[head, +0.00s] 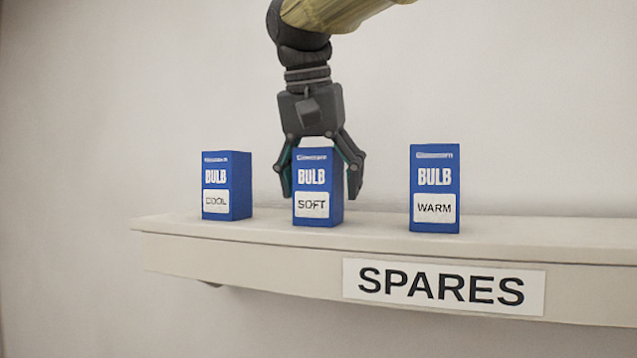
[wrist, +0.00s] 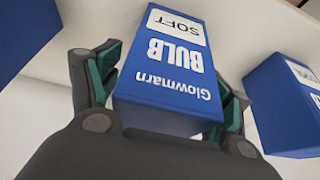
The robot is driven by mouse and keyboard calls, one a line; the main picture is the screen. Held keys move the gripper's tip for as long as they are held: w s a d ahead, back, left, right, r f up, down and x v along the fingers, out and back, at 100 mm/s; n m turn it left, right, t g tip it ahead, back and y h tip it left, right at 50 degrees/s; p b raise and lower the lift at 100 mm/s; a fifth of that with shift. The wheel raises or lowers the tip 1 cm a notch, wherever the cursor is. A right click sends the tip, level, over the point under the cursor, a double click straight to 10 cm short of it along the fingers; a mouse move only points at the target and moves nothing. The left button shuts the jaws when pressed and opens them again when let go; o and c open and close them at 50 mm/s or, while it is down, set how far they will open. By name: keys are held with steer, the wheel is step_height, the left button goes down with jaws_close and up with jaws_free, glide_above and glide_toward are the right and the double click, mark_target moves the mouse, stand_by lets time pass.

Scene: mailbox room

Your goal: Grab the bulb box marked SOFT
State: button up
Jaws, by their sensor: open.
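The blue bulb box marked SOFT (head: 313,185) stands upright on the shelf, between the other two boxes. My gripper (head: 320,190) points down over it, with one finger on each side of the box. The fingers are open. In the wrist view the SOFT box (wrist: 178,70) lies between the two fingers (wrist: 165,95), its label upside down. The left finger looks close to the box there; I cannot tell whether either finger touches it.
A blue box marked COOL (head: 227,186) stands to the left, and one marked WARM (head: 435,188) to the right. The pale shelf (head: 250,245) bears a SPARES sign (head: 443,287) on its front edge. A plain wall is behind. Bare shelf separates the boxes.

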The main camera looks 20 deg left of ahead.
steer(key=c, duration=0.9)
